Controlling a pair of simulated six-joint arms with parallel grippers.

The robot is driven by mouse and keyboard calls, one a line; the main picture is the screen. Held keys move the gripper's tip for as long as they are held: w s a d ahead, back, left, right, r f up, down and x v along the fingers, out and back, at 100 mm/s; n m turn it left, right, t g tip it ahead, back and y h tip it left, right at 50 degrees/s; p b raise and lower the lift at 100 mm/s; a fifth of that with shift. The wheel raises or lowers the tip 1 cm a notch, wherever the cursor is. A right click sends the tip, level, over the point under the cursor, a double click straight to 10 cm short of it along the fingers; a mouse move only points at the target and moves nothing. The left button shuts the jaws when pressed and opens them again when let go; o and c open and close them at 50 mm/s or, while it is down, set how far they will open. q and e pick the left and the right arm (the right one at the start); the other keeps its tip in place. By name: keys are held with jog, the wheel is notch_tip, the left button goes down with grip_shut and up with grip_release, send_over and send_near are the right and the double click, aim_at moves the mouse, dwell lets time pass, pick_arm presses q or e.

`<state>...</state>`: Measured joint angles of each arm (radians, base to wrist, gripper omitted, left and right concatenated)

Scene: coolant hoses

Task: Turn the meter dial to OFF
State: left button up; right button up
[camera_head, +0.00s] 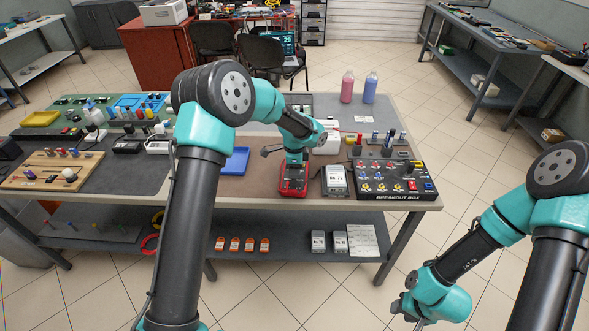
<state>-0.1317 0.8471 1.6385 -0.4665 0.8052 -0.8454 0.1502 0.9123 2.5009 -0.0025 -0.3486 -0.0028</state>
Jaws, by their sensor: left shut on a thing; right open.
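A red meter (293,191) lies on the brown mat near the table's front edge. My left gripper (294,170) comes down over the top of the meter from above and is shut. Its wrist and fingers cover the dial, so the dial's position cannot be seen, but the grip appears to be on the dial. My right gripper (418,322) hangs low at the bottom right, in front of the table and away from the meter. It is open and empty, with its fingertips at the picture's lower edge.
A grey box (335,181) stands just right of the meter, and the black breakout box (390,184) is beyond it. A blue tray (235,160) lies to the left. A wooden board (40,170) with pegs is at far left. Pink (347,88) and blue (370,89) bottles stand behind.

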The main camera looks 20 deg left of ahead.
pick_arm(q)
jog(key=n, duration=0.6)
dwell(0.5)
jog(key=o, duration=0.7)
jog(key=shift+c, duration=0.2)
notch_tip(320, 180, up, 18)
jog(key=shift+w+a+f, duration=0.25)
jog(key=shift+a, duration=0.05)
